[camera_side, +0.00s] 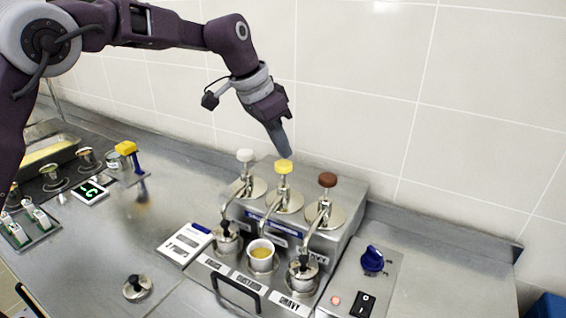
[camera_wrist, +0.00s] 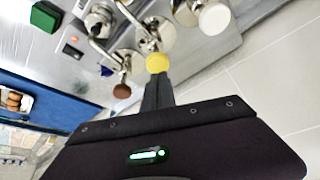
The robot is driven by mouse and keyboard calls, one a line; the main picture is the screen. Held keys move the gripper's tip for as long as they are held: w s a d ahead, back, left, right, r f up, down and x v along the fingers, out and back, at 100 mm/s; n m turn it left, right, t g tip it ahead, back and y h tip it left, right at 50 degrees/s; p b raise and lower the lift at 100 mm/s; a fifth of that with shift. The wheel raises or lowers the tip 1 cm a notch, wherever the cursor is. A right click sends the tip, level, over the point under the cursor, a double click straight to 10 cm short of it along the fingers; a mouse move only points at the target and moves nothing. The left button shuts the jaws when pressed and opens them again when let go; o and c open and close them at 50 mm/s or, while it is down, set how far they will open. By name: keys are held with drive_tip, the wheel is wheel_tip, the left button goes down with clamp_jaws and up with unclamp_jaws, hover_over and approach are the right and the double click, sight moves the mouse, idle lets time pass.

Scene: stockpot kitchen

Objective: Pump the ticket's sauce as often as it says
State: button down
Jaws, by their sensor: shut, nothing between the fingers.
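Three sauce pumps stand in a row on a steel unit: a white-topped one (camera_side: 245,156), a yellow-topped one (camera_side: 284,167) and a brown-topped one (camera_side: 327,180). My gripper (camera_side: 286,153) is shut and empty, pointing down right at the yellow top; I cannot tell whether they touch. In the wrist view the yellow top (camera_wrist: 157,62) is at the fingertips (camera_wrist: 157,80), between the white top (camera_wrist: 214,19) and brown top (camera_wrist: 122,91). A white cup (camera_side: 261,245) with yellow sauce sits in front of the yellow pump. The ticket (camera_side: 186,243) lies left of the unit; its print is too small to read.
A loose lid (camera_side: 137,288) lies on the counter. A blue knob (camera_side: 372,259) and black switch (camera_side: 362,304) are at the right.

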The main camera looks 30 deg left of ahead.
sight(282, 164)
drive_tip(key=shift+f, duration=2.25)
drive_tip(key=shift+r, duration=2.25)
drive_tip(key=shift+r, duration=2.5)
